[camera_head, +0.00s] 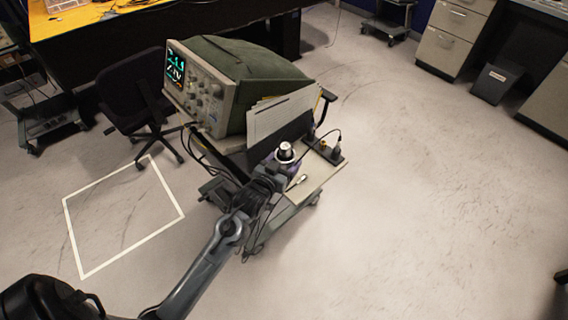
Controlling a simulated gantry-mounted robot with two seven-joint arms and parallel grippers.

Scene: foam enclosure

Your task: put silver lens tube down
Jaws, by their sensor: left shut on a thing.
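A small silver lens tube (286,149) stands out at the end of my left arm, above the cart's shelf. My left gripper (284,162) is shut on it. The tube looks upright, with a bright top. The fingers are small and partly hidden by the wrist. I cannot tell whether the tube touches the surface below it. My right gripper is not in view.
The cart (326,172) carries a green-cased oscilloscope (235,75), papers (283,110) and a dark power strip with plugs (330,153). A black office chair (135,90) stands to the left. A white square outline (166,188) marks the floor.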

